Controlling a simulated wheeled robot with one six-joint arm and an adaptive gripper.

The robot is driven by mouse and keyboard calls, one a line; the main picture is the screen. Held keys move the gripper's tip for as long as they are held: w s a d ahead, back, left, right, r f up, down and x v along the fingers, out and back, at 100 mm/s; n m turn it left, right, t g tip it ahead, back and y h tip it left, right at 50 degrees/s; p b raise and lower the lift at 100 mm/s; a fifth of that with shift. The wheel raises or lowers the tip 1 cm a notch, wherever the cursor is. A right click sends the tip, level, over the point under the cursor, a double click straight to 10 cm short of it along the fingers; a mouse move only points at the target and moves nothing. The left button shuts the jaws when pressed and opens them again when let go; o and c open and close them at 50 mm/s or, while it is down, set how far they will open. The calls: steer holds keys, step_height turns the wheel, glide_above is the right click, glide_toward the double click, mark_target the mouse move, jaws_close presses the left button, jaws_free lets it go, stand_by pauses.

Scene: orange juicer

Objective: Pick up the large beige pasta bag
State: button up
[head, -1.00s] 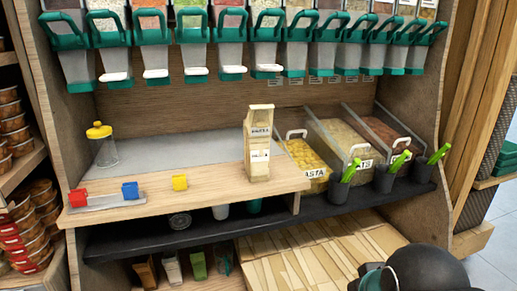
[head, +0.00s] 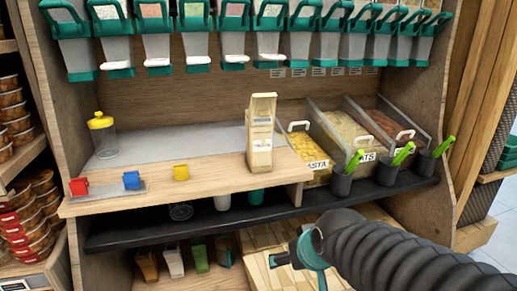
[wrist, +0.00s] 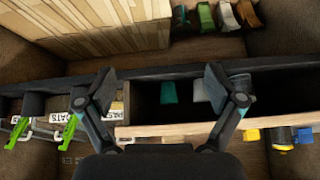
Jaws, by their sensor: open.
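The large beige pasta bag (head: 261,143) stands upright on the light wooden counter (head: 215,190), near its right end beside the pasta bin, in the head view. I cannot make it out in the wrist view. My gripper (head: 292,258) is in front of and below the counter, lower than the bag and apart from it. In the wrist view my gripper (wrist: 165,92) has its two fingers spread wide with nothing between them. That view looks turned over, with the counter edge low in the picture.
A dark shelf (head: 130,236) runs under the counter with cups on it. Food bins (head: 345,137) with grey scoop cups stand right of the bag. A yellow-lidded jar (head: 103,135) and red, blue and yellow blocks stand left. Dispensers (head: 230,45) hang above.

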steer(key=w+a+r+t+y, duration=0.1)
steer(key=w+a+r+t, duration=0.1)
steer(key=w+a+t, duration=0.3)
steer(key=t+y, duration=0.1)
steer(key=t, duration=0.5)
glide_toward(264, 143)
steer(key=x, duration=0.9)
steer(key=shift+w+a, duration=0.1)
steer(key=shift+w, duration=0.25)
steer(key=shift+a+r+p+x, duration=0.15)
steer(key=shift+p+x, duration=0.2)
steer(key=shift+x, duration=0.95)
steer(key=shift+a+r+p+x, duration=0.15)
steer(key=shift+p+x, duration=0.15)
steer(key=shift+x, duration=0.95)
steer(key=c, duration=1.4)
